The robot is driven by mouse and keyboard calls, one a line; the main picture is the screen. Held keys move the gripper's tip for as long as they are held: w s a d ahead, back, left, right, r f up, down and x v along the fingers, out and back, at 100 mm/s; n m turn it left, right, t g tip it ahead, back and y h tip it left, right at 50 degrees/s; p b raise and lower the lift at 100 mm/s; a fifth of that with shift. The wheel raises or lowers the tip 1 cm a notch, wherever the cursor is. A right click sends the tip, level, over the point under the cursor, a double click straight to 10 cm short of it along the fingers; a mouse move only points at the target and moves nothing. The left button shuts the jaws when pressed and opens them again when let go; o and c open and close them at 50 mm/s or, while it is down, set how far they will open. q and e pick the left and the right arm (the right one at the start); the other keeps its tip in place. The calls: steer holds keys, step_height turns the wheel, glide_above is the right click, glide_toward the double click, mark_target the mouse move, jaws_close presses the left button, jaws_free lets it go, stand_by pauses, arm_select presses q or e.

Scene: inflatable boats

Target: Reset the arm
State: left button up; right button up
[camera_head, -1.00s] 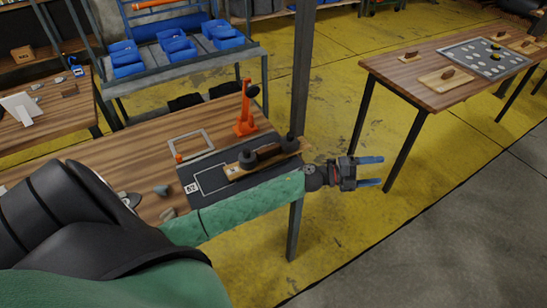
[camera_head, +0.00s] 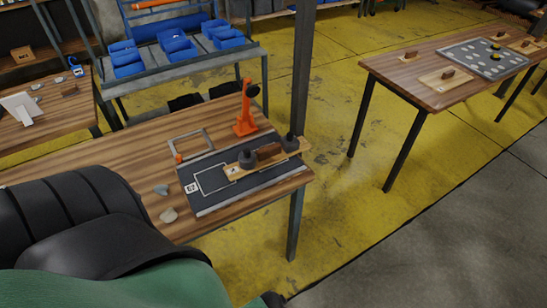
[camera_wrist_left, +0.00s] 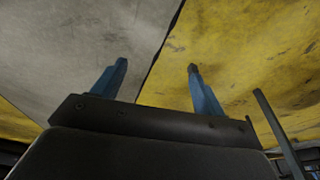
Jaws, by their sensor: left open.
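My left gripper (camera_wrist_left: 157,66) shows in the left wrist view with its two blue fingers apart and nothing between them. Bare grey and yellow floor lies beyond the fingertips. In the head view my left arm (camera_head: 90,225) fills the lower left, black with a green section. Its hand is out of that picture, except perhaps a small dark piece at the bottom edge. My right gripper shows in neither view.
A wooden table (camera_head: 130,150) holds a dark mat (camera_head: 240,195), a wooden board with black knobs (camera_head: 268,157), an orange clamp (camera_head: 244,115) and stones. A metal post (camera_head: 301,70) stands behind it. Another table (camera_head: 430,90) stands right. Floor between them is clear (camera_head: 350,190).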

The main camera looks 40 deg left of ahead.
arm_select(q)
steer(key=shift+n+g, duration=0.4)
steer(key=shift+g, duration=0.4)
steer(key=s, duration=0.1)
steer(key=s+d+f, duration=0.1)
steer(key=s, duration=0.1)
steer(key=s+f, duration=0.1)
steer(key=s, duration=0.1)
steer(key=shift+s+d, duration=0.1)
steer(key=shift+d, duration=0.05)
steer(key=shift+r, duration=0.1)
